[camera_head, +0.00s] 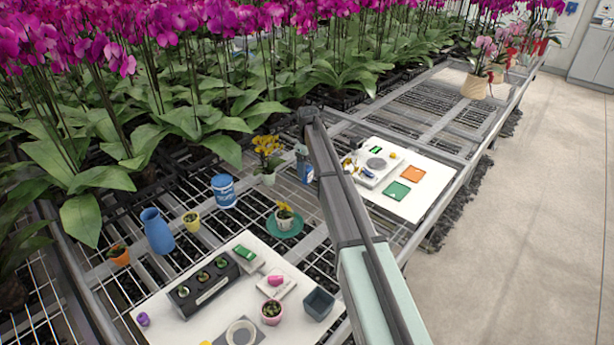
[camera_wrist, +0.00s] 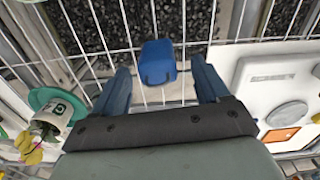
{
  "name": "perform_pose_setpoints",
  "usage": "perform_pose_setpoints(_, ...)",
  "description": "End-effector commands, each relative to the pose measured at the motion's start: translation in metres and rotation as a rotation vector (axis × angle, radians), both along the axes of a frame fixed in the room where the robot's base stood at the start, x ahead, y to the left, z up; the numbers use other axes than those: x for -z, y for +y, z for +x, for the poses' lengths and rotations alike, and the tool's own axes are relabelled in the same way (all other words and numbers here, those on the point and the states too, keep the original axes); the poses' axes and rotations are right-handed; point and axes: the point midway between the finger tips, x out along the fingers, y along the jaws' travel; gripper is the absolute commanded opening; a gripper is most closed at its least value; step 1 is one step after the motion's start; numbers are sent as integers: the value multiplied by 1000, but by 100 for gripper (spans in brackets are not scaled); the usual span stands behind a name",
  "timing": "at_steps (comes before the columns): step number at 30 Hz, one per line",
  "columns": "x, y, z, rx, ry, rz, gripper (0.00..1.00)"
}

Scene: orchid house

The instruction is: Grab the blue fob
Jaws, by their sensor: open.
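A small blue block-like thing (camera_wrist: 157,62), which I take for the blue fob, shows in the wrist view over the wire bench. My gripper (camera_wrist: 160,70) is open, with one blue finger on each side of it. Clear gaps show between the thing and both fingers. I cannot tell its height relative to the fingertips. In the head view my arm crosses the middle of the bench, and a small blue shape shows just left of it. I cannot tell there whether that is my gripper or the fob.
A potted yellow flower on a green saucer (camera_head: 270,227) stands left of my arm. Right of it is a white board (camera_head: 440,177) with a scale, an orange card (camera_head: 412,173) and a green card (camera_head: 397,190). A blue-and-white tub (camera_head: 223,190) and blue vase (camera_head: 157,231) stand farther left.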

Motion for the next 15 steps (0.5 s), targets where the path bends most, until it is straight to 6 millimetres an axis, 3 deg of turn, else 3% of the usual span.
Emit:
perform_pose_setpoints(9,39,4,1,0,1,-1,74)
perform_pose_setpoints(15,46,4,1,0,0,0,74)
